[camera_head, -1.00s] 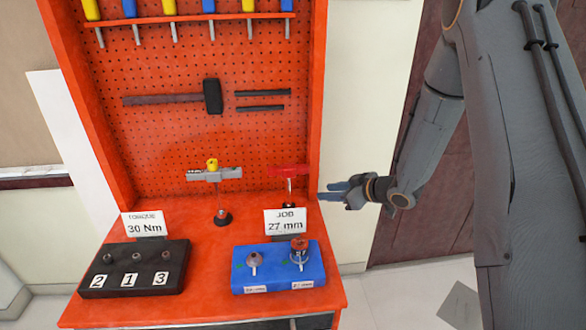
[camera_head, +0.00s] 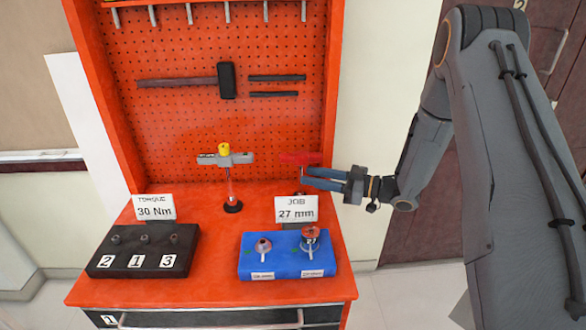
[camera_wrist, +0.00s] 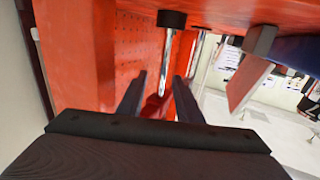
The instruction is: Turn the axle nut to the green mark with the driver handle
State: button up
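The red driver handle (camera_head: 298,158) is a T-shaped bar at the right of the bench, in front of the pegboard. My gripper (camera_head: 306,178) is open, coming from the right with its fingers at the handle; they look apart in both views. In the wrist view a red part (camera_wrist: 155,106) shows between the fingers, with a chrome rod beyond it; contact cannot be told. The blue block (camera_head: 288,266) carries a grey fitting (camera_head: 263,246) at left and a fitting with a red top (camera_head: 310,234) at right. I cannot make out the axle nut's green mark clearly.
A grey T-handled tool with a yellow top (camera_head: 224,150) stands left of the driver handle. A black block (camera_head: 143,264) with numbered sockets sits front left. Cards read "30 Nm" (camera_head: 155,207) and "27 mm" (camera_head: 296,211). The pegboard (camera_head: 185,120) rises behind.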

jog(key=shift+a, duration=0.3)
jog(key=shift+r+x, duration=0.2)
jog(key=shift+x, duration=0.7)
jog(key=p+x, duration=0.2)
jog(key=x, duration=0.3)
jog(key=shift+a+r+p, duration=0.1)
jog(key=shift+a+p, duration=0.25)
jog(key=shift+a, duration=0.05)
grip_shut()
